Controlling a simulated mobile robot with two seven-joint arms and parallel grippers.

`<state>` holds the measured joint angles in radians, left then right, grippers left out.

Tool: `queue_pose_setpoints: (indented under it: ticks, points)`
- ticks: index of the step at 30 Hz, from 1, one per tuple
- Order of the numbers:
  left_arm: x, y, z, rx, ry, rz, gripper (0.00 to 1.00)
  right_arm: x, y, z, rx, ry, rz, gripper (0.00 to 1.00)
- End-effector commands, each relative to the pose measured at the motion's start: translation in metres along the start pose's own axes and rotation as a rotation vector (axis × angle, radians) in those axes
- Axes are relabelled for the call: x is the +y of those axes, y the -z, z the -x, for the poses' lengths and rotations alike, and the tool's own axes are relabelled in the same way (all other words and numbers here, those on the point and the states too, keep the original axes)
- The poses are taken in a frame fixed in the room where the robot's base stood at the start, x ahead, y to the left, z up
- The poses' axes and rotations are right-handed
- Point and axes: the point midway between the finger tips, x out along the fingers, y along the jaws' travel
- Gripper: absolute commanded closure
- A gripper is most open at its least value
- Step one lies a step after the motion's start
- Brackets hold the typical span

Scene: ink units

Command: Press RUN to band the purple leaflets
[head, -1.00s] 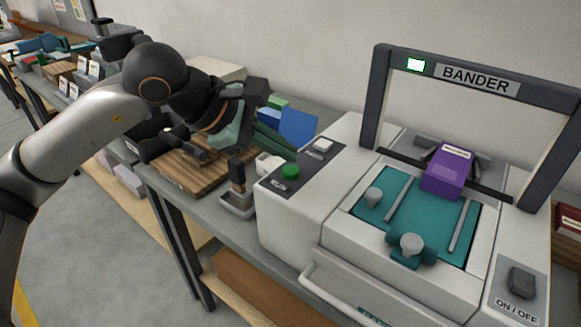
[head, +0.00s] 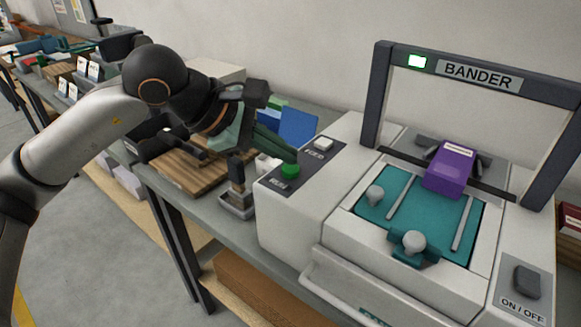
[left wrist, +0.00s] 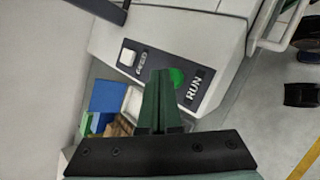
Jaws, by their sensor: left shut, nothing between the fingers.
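The green RUN button (head: 290,171) sits on the dark panel of the white bander (head: 345,135). It also shows in the left wrist view (left wrist: 177,77), beside the RUN label. My left gripper (head: 292,157) is shut and empty. Its green fingers point at the button, with their tips (left wrist: 160,74) right beside it and partly overlapping it in the left wrist view. I cannot tell whether they touch it. The purple leaflets (head: 450,169) lie as a stack under the bander's dark arch, at the back of the teal bed. My right gripper is not in view.
A white FEED button (head: 324,143) is on the same panel, close to RUN. An ON/OFF switch (head: 526,282) is at the bander's front right. A wooden board (head: 180,172), a small dark-handled tool in a holder (head: 237,190) and blue boxes (head: 298,126) stand to the left.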

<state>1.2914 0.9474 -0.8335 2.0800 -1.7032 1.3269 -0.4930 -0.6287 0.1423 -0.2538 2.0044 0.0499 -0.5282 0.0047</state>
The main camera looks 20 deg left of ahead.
Motion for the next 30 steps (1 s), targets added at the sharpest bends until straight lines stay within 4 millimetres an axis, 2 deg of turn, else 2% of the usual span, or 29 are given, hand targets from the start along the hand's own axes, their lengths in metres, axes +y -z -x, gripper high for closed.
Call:
queue_pose_setpoints:
  ticks: [30]
  points:
    - [-0.0053,0.0050,-0.0072,0.000,0.001,0.000,1.00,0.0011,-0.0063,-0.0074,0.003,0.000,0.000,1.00]
